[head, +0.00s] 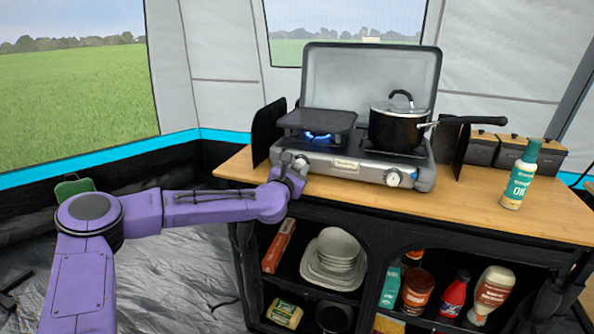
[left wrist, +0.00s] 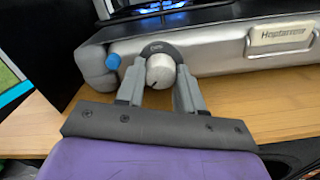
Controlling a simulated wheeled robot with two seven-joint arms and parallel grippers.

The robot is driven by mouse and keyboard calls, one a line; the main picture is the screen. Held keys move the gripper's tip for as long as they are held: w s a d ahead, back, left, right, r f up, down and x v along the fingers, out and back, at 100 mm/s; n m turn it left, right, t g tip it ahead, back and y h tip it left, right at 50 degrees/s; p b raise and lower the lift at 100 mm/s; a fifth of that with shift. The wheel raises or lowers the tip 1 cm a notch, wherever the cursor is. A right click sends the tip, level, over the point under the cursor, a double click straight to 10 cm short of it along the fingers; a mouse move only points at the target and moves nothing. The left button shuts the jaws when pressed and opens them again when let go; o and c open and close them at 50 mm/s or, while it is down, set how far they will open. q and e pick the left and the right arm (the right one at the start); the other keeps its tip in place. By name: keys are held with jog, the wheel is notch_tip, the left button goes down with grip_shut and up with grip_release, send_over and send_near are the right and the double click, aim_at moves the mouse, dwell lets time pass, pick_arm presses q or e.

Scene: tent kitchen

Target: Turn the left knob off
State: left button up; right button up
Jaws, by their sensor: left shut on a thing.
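The camping stove (head: 352,168) stands on the wooden counter with its lid raised. A blue flame (head: 318,135) burns under the griddle on the left burner. The left knob (left wrist: 160,71) is a silver cylinder on the stove's front, in the middle of the left wrist view. My left gripper (left wrist: 160,85) is shut on it, with one grey finger on each side. In the head view my left gripper (head: 292,170) is at the stove's front left and mostly hides the left knob. The right knob (head: 393,177) shows on the front right. My right gripper is not in view.
A black pot (head: 397,128) with a glass lid sits on the right burner, its handle reaching right. A green and white bottle (head: 520,175) and dark boxes (head: 516,151) stand on the right of the counter (head: 455,205). Shelves below hold bowls (head: 338,247) and several bottles.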

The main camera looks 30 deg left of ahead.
pick_arm(q)
jog(key=m, duration=0.3)
jog(key=shift+m, duration=0.3)
jog(key=m, duration=0.3)
jog(key=shift+m, duration=0.3)
jog(key=m+p, duration=0.1)
jog(key=m, duration=0.2)
jog(key=shift+r+m, duration=0.1)
jog(key=shift+m, duration=0.3)
jog(key=m+p, duration=0.1)
jog(key=m, duration=0.2)
jog(key=shift+m, duration=0.3)
jog(key=m+p, duration=0.1)
jog(key=m, duration=0.5)
jog(key=shift+r+p, duration=0.1)
jog(key=shift+p, duration=0.2)
jog(key=shift+m+p, duration=0.4)
jog(key=shift+m, duration=2.2)
jog(key=o, duration=1)
jog(key=shift+o, duration=0.2)
jog(key=shift+s, duration=0.1)
